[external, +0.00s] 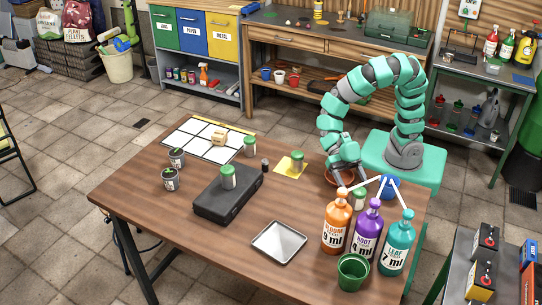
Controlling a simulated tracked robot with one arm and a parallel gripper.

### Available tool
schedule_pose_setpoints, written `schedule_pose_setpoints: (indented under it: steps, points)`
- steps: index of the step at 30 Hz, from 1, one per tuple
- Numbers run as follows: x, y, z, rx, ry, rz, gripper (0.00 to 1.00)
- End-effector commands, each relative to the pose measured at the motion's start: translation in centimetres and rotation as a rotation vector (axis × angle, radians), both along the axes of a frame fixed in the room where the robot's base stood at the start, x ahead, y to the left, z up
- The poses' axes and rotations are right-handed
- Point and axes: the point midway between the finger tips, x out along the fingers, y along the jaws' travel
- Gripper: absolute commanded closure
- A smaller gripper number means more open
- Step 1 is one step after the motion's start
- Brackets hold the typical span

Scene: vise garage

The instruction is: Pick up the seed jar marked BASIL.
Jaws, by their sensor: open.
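Several jars with green lids and pale labels stand on the wooden table (150,215). One jar (249,146) is by the white grid sheet, one (228,178) is on the black case, one (297,161) is on a yellow square, and one (359,199) is behind the orange bottle. The labels are too small to read, so I cannot tell which is BASIL. My gripper (349,180) is open and points down at the table's right back, over a terracotta dish (331,179) and just behind the nearest jar. I see nothing held between its fingers.
Orange (336,226), purple (367,228) and teal (397,246) bottles and a green cup (353,271) crowd the right front. A blue ball (389,187) with white rods stands behind them. A black case (228,196) and metal tray (279,243) lie mid-table. The left front is clear.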

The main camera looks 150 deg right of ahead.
Motion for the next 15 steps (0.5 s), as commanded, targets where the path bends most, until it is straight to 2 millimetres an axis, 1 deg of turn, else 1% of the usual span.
schedule_pose_setpoints:
  steps: [1, 7, 11, 15]
  points:
    - [0.3, 0.5, -0.5, 0.0, 0.0, 0.002, 0.33]
    - [1.6, 2.4, -1.5, 0.002, -0.001, 0.004, 0.33]
    - [2.3, 3.0, -1.8, 0.0, -0.001, 0.001, 0.33]
    - [2.5, 3.2, -1.8, 0.001, 0.0, 0.0, 0.33]
